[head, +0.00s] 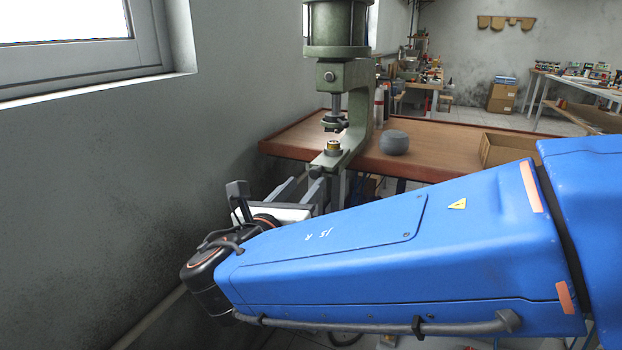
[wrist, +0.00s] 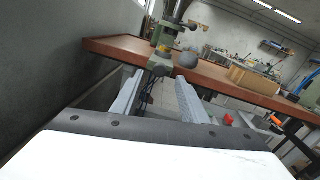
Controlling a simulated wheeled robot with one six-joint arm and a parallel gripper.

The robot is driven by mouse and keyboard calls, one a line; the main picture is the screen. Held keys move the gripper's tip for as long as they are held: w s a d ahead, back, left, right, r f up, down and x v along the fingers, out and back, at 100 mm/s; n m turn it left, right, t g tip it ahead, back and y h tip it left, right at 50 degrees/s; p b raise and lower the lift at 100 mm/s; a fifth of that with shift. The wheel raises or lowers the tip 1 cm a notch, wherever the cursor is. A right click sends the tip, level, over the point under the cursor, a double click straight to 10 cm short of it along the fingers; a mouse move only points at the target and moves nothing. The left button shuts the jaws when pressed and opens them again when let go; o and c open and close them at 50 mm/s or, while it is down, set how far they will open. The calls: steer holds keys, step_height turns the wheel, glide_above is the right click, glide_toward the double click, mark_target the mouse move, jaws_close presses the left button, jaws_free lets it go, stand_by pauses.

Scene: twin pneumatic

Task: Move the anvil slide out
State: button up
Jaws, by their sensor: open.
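The green pneumatic press (head: 355,105) stands at the left end of the wooden bench. Its anvil slide (head: 328,162) shows low at the front of the press, below the ram, with a small brass-coloured part (head: 333,147) on it. In the wrist view the slide (wrist: 159,66) lies ahead, roughly between my two fingers. My gripper (wrist: 158,85) is open and empty, its fingers pointing toward the press front. In the head view my gripper (head: 298,184) is partly hidden behind my arm. Whether the fingertips reach the slide's front end is hard to tell.
A grey round object (head: 394,142) sits on the bench (head: 435,137) right of the press. An open wooden box (head: 500,151) is further right. A grey wall (head: 120,180) runs close along the left. A window is at the upper left.

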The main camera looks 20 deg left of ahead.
mark_target(314, 175)
steer(key=shift+w, duration=2.4)
jaws_close()
